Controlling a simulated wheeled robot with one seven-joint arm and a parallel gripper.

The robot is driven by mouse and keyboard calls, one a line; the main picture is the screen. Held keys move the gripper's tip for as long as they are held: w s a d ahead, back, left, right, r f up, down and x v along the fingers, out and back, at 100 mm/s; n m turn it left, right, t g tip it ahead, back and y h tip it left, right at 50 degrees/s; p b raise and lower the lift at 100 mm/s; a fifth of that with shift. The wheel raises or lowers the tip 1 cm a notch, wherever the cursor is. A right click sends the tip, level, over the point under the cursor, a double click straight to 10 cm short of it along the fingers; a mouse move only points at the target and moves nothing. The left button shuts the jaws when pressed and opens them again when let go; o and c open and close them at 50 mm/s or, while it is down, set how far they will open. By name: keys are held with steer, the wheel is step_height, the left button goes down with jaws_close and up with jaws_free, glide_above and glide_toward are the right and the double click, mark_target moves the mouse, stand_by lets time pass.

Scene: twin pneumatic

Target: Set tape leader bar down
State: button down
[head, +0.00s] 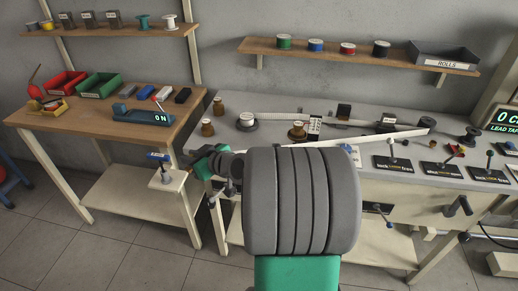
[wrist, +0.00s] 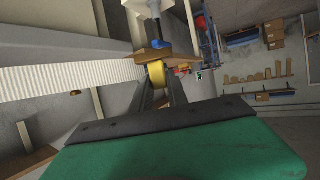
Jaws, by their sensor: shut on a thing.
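In the wrist view my gripper (wrist: 162,92) has its dark fingers closed on a small yellow piece (wrist: 157,75), which I take to be the tape leader bar. A white ribbed tape (wrist: 70,82) runs from beside it to the left edge. In the head view my gripper (head: 200,156) is small and dark, left of my large grey arm link, near the left end of the right bench. The bar cannot be made out there. The white tape (head: 385,135) stretches over the bench and passes behind my arm.
A small pale bracket (head: 165,181) with a blue-handled clamp (head: 158,157) stands just left of my gripper. The right bench (head: 225,140) carries reels, brown jars and black label plates (head: 392,163). The wooden bench (head: 90,118) at left holds bins and a blue device (head: 143,116).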

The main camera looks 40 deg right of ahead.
steer(key=s+d+r+m+h+b, duration=0.1)
steer(key=s+d+r, duration=0.3)
steer(key=d, duration=0.5)
steer(key=s+d+r+m+h+b, duration=0.1)
steer(key=s+d+r+h+b, duration=0.1)
steer(key=s+d, duration=0.6)
steer(key=s+d+r+m+h+b, duration=0.1)
steer(key=s+d+r+m, duration=0.15)
steer(key=d, duration=0.85)
steer(key=shift+n, duration=0.45)
steer(key=w+a+f, duration=0.1)
steer(key=w+f, duration=0.1)
steer(key=w, duration=0.1)
steer(key=w+a+f, duration=0.1)
steer(key=w+f, duration=0.2)
steer(key=w, duration=0.1)
steer(key=w+a+f+p, duration=0.1)
steer(key=w+f, duration=0.1)
steer(key=w, duration=0.2)
steer(key=shift+w+a+f, duration=0.15)
steer(key=shift+a+f, duration=0.05)
steer(key=shift+f, duration=0.15)
steer(key=shift+w+f, duration=0.2)
steer(key=shift+f, duration=0.1)
steer(key=f, duration=0.3)
steer(key=shift+w+a+f, duration=0.15)
steer(key=shift+w+f, duration=0.2)
steer(key=shift+f, duration=0.3)
steer(key=c, duration=1.3)
jaws_free()
